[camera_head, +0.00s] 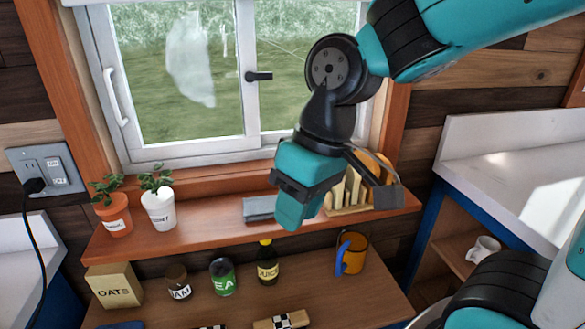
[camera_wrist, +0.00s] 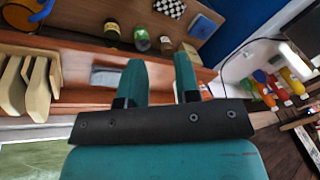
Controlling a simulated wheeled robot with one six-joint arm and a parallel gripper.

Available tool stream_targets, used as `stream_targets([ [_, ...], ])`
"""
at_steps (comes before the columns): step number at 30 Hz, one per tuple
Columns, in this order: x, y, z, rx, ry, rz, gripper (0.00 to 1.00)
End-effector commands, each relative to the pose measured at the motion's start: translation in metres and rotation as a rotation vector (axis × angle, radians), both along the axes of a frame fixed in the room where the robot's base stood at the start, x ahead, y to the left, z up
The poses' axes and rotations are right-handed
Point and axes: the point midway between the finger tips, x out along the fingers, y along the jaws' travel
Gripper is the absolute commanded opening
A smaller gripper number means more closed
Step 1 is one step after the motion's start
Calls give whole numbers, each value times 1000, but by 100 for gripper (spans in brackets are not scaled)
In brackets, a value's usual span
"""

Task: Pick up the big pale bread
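I cannot make out the big pale bread for sure in either view. A tan item with a black-and-white checked patch (camera_head: 264,324) is cut off at the bottom edge of the head view, and I cannot tell what it is. My gripper (camera_head: 300,213) hangs above the upper wooden shelf in front of the window. In the wrist view, its two teal fingers (camera_wrist: 159,60) stand apart with nothing between them. It is open and empty.
The upper shelf (camera_head: 205,228) holds two potted plants, a grey block (camera_head: 258,209) and a rack of wooden pieces (camera_head: 350,195). Below stand an OATS box (camera_head: 115,286), jars, a yellow-capped bottle (camera_head: 267,268) and an orange mug (camera_head: 352,254). A white counter (camera_head: 510,165) is at right.

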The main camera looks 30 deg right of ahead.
Motion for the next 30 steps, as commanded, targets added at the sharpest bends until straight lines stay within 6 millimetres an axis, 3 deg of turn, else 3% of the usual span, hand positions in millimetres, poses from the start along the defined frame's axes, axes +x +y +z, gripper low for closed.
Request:
stream_targets([
  [1,34,-28,34,-42,3,-125,30],
  [4,85,-84,66,-123,14,-356,30],
  [7,116,-133,87,-182,30,-540,30],
  [10,130,-162,94,-214,41,-645,30],
  [14,135,-173,78,-226,50,-681,30],
  [24,142,-176,2,-225,50,-679,30],
  [30,146,-177,-24,-223,45,-679,30],
])
